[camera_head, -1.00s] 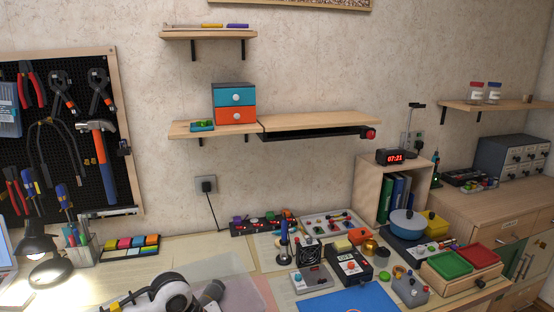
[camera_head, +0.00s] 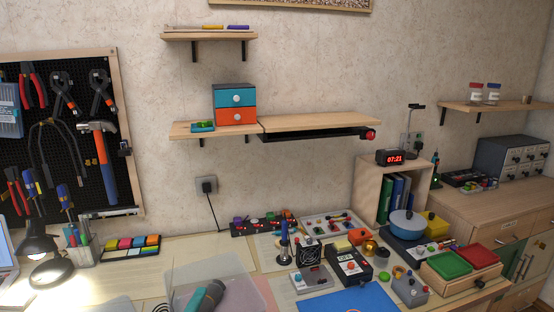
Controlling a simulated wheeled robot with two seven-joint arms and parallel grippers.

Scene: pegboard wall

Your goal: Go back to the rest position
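Neither of my grippers is in view. No part of my arms shows over the desk. A dark grey and teal tool-like object (camera_head: 206,297) lies at the front edge of the view, its lower part cut off by the frame; I cannot tell exactly what it is. The pegboard (camera_head: 85,150) with pliers and a hammer (camera_head: 102,160) hangs on the left wall.
The desk lamp (camera_head: 38,248) stands at the left, beside a pen holder (camera_head: 80,245) and colored sticky notes (camera_head: 130,246). A multimeter (camera_head: 349,266), a blue mat (camera_head: 350,299) and red and green trays (camera_head: 449,264) crowd the right. The desk's middle left is fairly clear.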

